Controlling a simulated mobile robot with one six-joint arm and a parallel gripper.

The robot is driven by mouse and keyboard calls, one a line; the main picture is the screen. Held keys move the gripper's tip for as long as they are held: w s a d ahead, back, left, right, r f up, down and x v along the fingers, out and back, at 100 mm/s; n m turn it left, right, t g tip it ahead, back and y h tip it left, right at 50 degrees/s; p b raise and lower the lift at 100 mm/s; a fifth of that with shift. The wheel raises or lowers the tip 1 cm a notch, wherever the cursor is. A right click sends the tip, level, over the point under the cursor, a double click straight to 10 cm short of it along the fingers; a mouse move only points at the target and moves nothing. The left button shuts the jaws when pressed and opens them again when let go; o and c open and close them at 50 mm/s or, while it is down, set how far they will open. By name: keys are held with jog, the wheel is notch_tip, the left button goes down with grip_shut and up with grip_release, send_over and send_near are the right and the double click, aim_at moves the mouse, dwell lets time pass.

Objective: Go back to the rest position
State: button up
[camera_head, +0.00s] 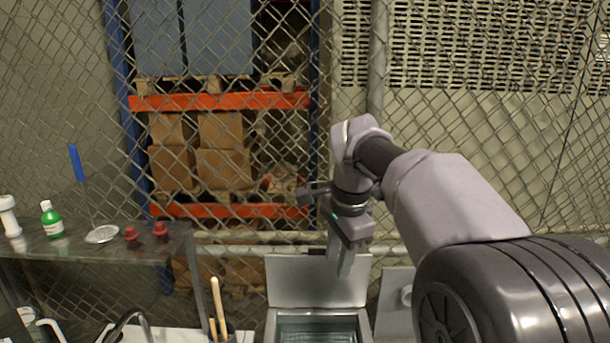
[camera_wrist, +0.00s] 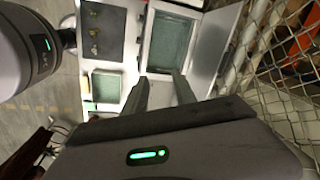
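My gripper (camera_head: 340,264) hangs fingers-down above the tank (camera_head: 365,328) in the head view, in front of its raised grey lid (camera_head: 300,283). In the wrist view my gripper (camera_wrist: 161,80) shows two fingers apart, with nothing seen between them. The tank (camera_wrist: 147,42) lies beyond the fingertips there, with a greenish, see-through inside. The fingers look clear of it, though the exact height is hard to tell.
A chain-link fence (camera_head: 290,120) stands close behind the arm. A dark shelf (camera_head: 80,250) at left holds a green bottle (camera_head: 52,222), a white dish (camera_head: 102,234) and red knobs (camera_head: 132,238). Wooden handles (camera_head: 216,300) stand up left of the tank. A second basin (camera_wrist: 105,86) shows in the wrist view.

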jog(key=s+d+f+n+t+b, duration=0.1)
jog(key=s+f+n+b, duration=0.3)
jog(key=s+f+b, duration=0.6)
jog(key=s+d+f+n+t+y+b, duration=0.1)
jog(key=s+f+n+b, duration=0.3)
jog(key=s+f+b, duration=0.6)
jog(key=s+d+f+t, duration=0.1)
jog(key=s+f, duration=0.7)
jog(key=s, duration=0.2)
jog(key=shift+d+n+t, duration=0.25)
jog(key=shift+n+t, duration=0.15)
